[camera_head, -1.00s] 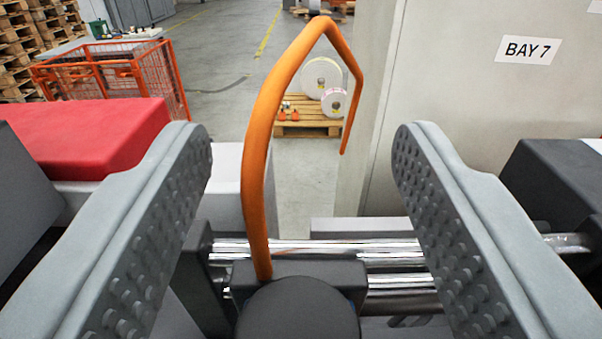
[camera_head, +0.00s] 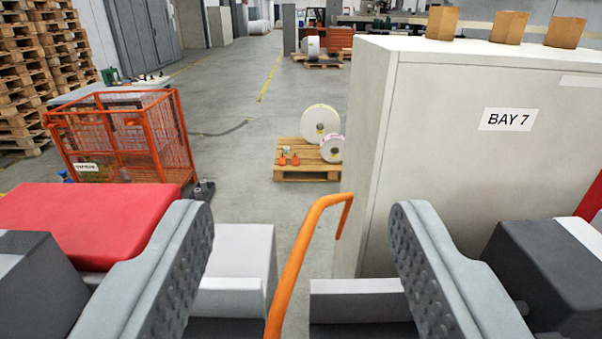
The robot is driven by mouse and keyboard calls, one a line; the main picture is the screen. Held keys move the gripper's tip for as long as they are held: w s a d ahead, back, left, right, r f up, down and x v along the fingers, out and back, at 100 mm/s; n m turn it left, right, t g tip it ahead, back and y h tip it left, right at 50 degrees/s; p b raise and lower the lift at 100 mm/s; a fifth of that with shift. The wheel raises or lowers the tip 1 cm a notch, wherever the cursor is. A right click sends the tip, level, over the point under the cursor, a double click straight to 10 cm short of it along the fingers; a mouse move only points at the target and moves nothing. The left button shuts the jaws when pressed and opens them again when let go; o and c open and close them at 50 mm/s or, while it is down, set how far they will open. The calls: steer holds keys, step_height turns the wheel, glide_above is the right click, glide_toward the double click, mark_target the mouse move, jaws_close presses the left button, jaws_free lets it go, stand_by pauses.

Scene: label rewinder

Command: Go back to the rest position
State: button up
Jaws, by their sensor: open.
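My gripper (camera_head: 302,235) is open, with its two grey studded fingers wide apart at the left and right of the view. Nothing is held between them. A bent orange bar (camera_head: 296,262) rises from the bottom edge in the gap between the fingers and hooks over to the right at its top. It looks apart from both fingers. Its lower end is out of view.
A pale cabinet marked BAY 7 (camera_head: 450,170) stands close at the right, with several cardboard boxes (camera_head: 508,27) on top. A red block (camera_head: 85,222) lies at the left. An orange mesh cage (camera_head: 120,140) and a pallet with rolls (camera_head: 306,172) stand farther off on open floor.

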steer(key=s+f, duration=0.3)
steer(key=s, duration=0.7)
steer(key=s+f, duration=0.3)
steer(key=s, duration=0.8)
steer(key=s+f, duration=0.3)
steer(key=s, duration=0.7)
steer(key=s+f, duration=2.3)
steer(key=s, duration=0.1)
steer(key=shift+f+g, duration=0.3)
